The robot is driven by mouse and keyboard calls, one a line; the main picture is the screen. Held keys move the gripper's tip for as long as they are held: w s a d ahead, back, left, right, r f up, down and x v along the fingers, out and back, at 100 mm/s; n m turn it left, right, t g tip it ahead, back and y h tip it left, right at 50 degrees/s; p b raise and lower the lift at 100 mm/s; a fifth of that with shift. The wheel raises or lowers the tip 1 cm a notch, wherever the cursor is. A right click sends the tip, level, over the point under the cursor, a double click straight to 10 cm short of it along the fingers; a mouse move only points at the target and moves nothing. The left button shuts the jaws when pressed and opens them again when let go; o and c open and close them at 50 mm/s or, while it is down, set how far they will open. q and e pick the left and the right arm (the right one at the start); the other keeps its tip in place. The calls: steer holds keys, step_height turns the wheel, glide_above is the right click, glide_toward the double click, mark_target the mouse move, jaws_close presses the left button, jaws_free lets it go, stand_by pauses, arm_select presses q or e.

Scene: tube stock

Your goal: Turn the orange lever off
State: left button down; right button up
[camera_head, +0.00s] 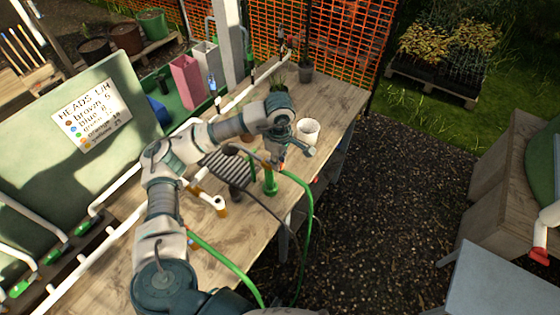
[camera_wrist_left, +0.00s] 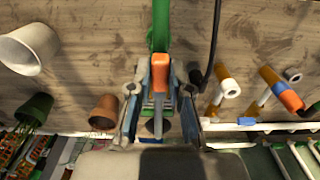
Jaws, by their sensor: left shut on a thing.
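The orange lever (camera_wrist_left: 164,74) is upright in the middle of the left wrist view, in line with a green fitting (camera_wrist_left: 160,28) behind it. My left gripper (camera_wrist_left: 162,98) has one finger on each side of the lever and is shut on it. In the head view the left gripper (camera_head: 275,161) is over the bench's front edge, above the green fitting (camera_head: 270,184). Only a small orange bit of the lever (camera_head: 281,168) shows there; the gripper hides the rest.
A white pot (camera_head: 308,131) stands on the wooden bench (camera_head: 335,100) beyond the gripper. White pipes with orange ends (camera_wrist_left: 228,90) lie beside it. A green hose (camera_head: 303,190) and a dark cable hang near the gripper. Gravel (camera_head: 400,210) lies open to the right.

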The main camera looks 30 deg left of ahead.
arm_select(q)
steer(key=shift+a, duration=0.1)
steer(key=c, duration=1.1)
jaws_free()
steer(key=shift+f, duration=0.1)
steer(key=shift+w+a, duration=0.15)
steer(key=shift+r, duration=5.9)
